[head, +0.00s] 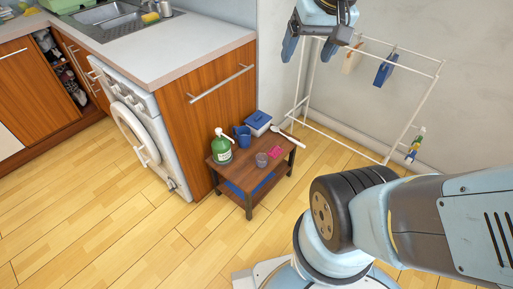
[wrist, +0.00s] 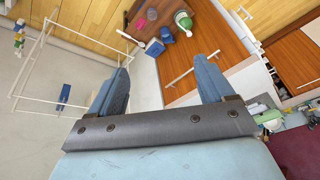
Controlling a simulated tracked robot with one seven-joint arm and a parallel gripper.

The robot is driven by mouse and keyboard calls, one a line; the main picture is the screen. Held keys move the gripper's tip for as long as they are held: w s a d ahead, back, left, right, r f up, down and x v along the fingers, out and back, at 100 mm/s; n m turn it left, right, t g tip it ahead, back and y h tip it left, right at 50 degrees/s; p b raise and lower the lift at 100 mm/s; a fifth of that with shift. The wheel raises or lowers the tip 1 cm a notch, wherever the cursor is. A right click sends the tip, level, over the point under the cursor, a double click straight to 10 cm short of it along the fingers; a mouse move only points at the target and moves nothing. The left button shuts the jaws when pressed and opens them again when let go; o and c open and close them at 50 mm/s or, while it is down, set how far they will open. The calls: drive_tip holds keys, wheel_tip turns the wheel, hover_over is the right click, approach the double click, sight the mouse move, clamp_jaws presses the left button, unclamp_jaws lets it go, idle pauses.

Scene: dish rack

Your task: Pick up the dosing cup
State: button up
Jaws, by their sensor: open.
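A small clear cup (head: 262,159), which looks like the dosing cup, stands on the low wooden table (head: 226,176). It also shows near the top edge of the wrist view (wrist: 152,14). A blue cup (head: 242,136) stands behind it, near the blue-lidded box. My gripper (head: 309,49) is open and empty, high above and behind the table near the wall. In the wrist view the spread blue fingers (wrist: 163,67) have nothing between them, and the table items lie well beyond the tips.
A green pump bottle (head: 221,147), a pink item (head: 274,152), a blue-lidded box (head: 258,123) and a white spoon-like item (head: 287,136) share the tabletop. The wooden cabinet (head: 215,110) stands close on the left. A white drying rack (head: 420,108) stands behind on the right. Floor in front is clear.

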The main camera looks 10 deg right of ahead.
drive_tip(key=shift+o, duration=0.7)
drive_tip(key=w+f+m+g+y, duration=0.2)
drive_tip(key=w+f+g+y, duration=0.1)
drive_tip(key=w+f, duration=0.4)
drive_tip(key=w+a+g, duration=0.1)
drive_tip(key=w, duration=0.2)
drive_tip(key=shift+w+m, duration=0.3)
drive_tip(key=shift+w, duration=0.1)
drive_tip(key=w+d+f+m+g+y, duration=0.15)
drive_tip(key=w+f+m+y, duration=0.45)
drive_tip(key=w+f, duration=0.9)
drive_tip(key=w+d+f+m+t+y, duration=0.2)
drive_tip(key=d+f+m+y, duration=0.1)
drive_tip(key=f, duration=0.7)
drive_tip(key=w+d+f+m+t+y, duration=0.2)
drive_tip(key=f+m, duration=0.1)
drive_tip(key=f, duration=0.7)
drive_tip(key=m+t+h, duration=0.4)
drive_tip(key=m+t, duration=0.8)
drive_tip(key=m, duration=0.2)
approach(266, 161)
drive_tip(key=x, duration=1.3)
drive_tip(key=shift+w+d+f, duration=0.15)
drive_tip(key=shift+f, duration=0.15)
